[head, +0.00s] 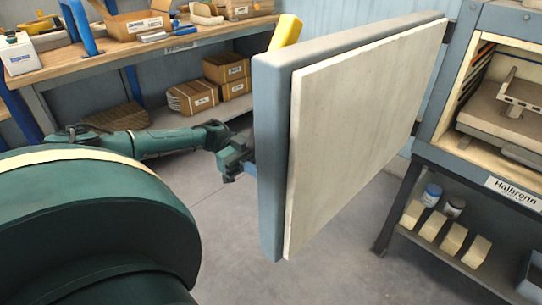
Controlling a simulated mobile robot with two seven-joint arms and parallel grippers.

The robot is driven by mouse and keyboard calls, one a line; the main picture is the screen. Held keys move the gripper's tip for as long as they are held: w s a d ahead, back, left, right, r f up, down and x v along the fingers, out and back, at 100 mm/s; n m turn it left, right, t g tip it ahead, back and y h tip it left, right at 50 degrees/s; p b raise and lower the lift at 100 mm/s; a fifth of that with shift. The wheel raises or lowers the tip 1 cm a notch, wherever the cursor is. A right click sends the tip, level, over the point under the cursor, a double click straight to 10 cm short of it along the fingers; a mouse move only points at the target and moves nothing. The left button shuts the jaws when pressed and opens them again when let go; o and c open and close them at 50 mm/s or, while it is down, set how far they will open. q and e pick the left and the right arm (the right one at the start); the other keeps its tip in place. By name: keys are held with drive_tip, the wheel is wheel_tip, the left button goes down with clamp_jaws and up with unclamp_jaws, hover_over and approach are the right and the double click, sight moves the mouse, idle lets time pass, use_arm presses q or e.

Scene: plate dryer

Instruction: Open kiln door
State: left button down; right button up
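The kiln door (350,125) is a thick blue-grey slab with a pale inner lining. It stands swung well out from the kiln (460,75), hinged at the kiln's left side, and the kiln's lit chamber is exposed. My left gripper (243,166) is at the door's free left edge, by its outer face. A small blue piece shows between gripper and door; the fingertips are partly hidden, so I cannot tell whether they are closed on anything. My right gripper is not in view.
A wooden workbench (150,55) with boxes and tools runs along the back left, with cartons (225,70) below. The kiln's stand has a lower shelf (440,250) with jars and pale blocks. Grey floor (345,265) is clear below the door.

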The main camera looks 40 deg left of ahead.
use_arm(q)
drive_tip(key=shift+w+a, duration=0.1)
drive_tip(key=shift+a, duration=0.3)
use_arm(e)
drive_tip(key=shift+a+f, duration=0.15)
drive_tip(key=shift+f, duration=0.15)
use_arm(q)
drive_tip(key=c, duration=1.6)
unclamp_jaws()
drive_tip(key=shift+o, duration=1.3)
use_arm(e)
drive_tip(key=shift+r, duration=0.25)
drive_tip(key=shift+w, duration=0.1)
